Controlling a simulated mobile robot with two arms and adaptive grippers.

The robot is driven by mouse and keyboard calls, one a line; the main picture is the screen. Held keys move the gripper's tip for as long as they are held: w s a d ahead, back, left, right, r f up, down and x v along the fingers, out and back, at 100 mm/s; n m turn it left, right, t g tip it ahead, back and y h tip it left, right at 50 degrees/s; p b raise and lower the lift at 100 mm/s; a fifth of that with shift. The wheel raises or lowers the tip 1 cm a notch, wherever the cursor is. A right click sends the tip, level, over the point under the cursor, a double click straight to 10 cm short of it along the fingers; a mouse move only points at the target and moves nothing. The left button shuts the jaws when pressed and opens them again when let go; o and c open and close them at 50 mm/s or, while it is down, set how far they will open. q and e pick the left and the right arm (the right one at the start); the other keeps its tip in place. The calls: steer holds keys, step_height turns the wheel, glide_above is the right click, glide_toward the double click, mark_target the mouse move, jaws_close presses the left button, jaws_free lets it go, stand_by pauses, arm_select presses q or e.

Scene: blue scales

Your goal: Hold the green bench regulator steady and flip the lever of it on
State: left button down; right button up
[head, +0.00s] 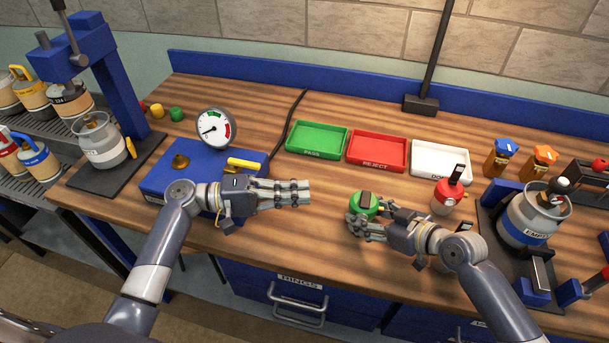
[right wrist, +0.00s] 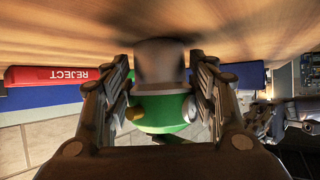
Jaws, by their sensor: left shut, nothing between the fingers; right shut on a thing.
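The green bench regulator (head: 364,205) stands on the wooden bench right of centre, with a dark lever (head: 366,197) on its top. My right gripper (head: 352,224) is shut on it from the front right. In the right wrist view the regulator (right wrist: 160,112) sits between both fingers, its green body and a grey part showing. The lever's exact position is hard to tell. My left gripper (head: 308,193) is shut and empty, to the left of the regulator and apart from it, above the bench by the blue gauge box.
The blue box (head: 160,176) with a dial gauge (head: 215,128) and yellow lever stands at left. Green (head: 316,140), red (head: 377,150) and white (head: 440,160) trays lie behind. A red regulator (head: 443,203) stands close on the right. A cylinder stand (head: 530,222) is further right.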

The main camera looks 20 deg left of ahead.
steer(key=o, duration=0.9)
